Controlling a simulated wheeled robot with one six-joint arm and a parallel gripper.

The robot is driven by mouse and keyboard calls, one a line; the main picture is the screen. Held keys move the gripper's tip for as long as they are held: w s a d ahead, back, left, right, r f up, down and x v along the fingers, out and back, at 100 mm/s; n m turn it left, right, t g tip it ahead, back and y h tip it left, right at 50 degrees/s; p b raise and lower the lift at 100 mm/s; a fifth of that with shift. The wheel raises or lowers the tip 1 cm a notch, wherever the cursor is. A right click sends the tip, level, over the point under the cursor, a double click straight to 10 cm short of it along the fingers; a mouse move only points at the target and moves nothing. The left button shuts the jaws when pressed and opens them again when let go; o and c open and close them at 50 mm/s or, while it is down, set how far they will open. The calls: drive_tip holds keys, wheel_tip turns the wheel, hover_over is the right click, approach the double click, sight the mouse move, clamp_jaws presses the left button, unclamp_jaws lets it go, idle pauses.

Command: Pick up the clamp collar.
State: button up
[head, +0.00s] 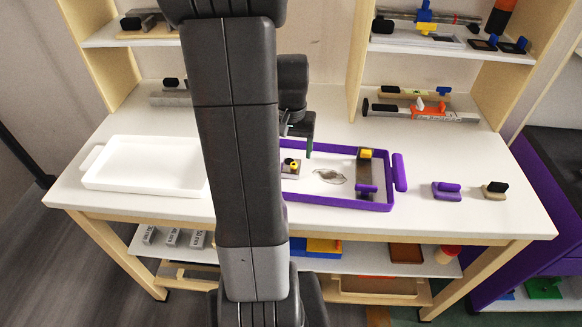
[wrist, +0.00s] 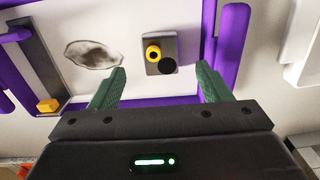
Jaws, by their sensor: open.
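A small grey block with a yellow ring and a black round knob, which may be the clamp collar (wrist: 152,42), lies in the purple tray (head: 335,200). In the head view the block (head: 290,173) is partly hidden by my arm. My gripper (wrist: 158,82) is open and empty, its two green fingers spread wide. In the wrist view the block lies ahead of the fingers, between their lines and apart from both. In the head view my gripper (head: 309,142) hangs over the tray's back part, partly hidden by my arm.
The purple tray also holds a dark flat oval patch (head: 330,176) and a long grey bar (head: 371,160) with yellow and purple parts. A white tray (head: 140,185) stands left. Two small knobbed pieces (head: 446,194) (head: 494,193) lie right of the purple tray. Shelves stand behind.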

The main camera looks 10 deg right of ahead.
sight(291, 162)
drive_tip(key=shift+w+f+p, duration=0.1)
drive_tip(key=shift+f+p, duration=0.25)
drive_tip(key=shift+f, duration=2.6)
drive_tip(key=c, duration=1.2)
